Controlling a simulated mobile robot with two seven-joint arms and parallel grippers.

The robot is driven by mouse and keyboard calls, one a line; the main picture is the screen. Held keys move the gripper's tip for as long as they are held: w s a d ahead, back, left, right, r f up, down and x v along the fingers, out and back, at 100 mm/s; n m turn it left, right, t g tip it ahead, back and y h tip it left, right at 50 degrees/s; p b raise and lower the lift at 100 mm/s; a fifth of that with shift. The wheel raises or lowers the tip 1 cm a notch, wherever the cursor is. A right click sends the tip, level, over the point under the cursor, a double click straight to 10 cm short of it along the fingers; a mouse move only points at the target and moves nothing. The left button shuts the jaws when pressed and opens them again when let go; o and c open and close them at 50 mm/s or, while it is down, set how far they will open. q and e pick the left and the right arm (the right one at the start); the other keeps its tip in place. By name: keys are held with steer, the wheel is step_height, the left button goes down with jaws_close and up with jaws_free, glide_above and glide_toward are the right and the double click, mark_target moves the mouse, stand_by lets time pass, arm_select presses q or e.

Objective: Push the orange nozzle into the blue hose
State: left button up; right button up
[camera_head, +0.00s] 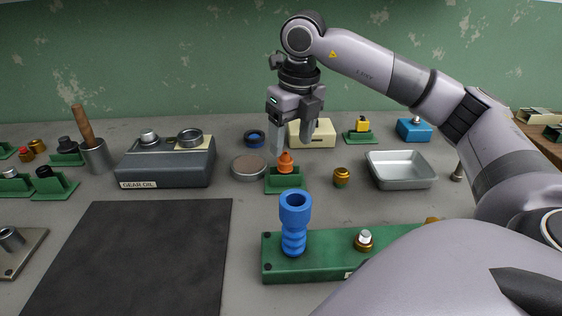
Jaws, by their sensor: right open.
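The orange nozzle (286,163) stands upright in a small green holder (285,184) in the middle of the bench. The blue hose (295,212) stands upright on a green base (325,262) nearer to me, its open end facing up. My right gripper (291,143) is open and points down just above and behind or around the nozzle's top; I cannot tell the exact depth. Its fingers look apart, with nothing between them that I can make out as held. My left gripper is not in view.
A dark mat (130,255) covers the front left. A grey gear oil box (165,165) stands behind it. A metal tray (400,170) lies right of the nozzle, with a brass fitting (341,177) between them. A round disc (249,168) lies left of the holder.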

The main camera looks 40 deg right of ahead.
mark_target(286, 154)
steer(key=f, duration=0.2)
steer(key=w+f, duration=0.1)
steer(key=f, duration=0.2)
steer(key=shift+w+a+f, duration=0.1)
steer(key=shift+w+f, duration=0.05)
steer(key=shift+f, duration=0.2)
steer(key=c, duration=1.1)
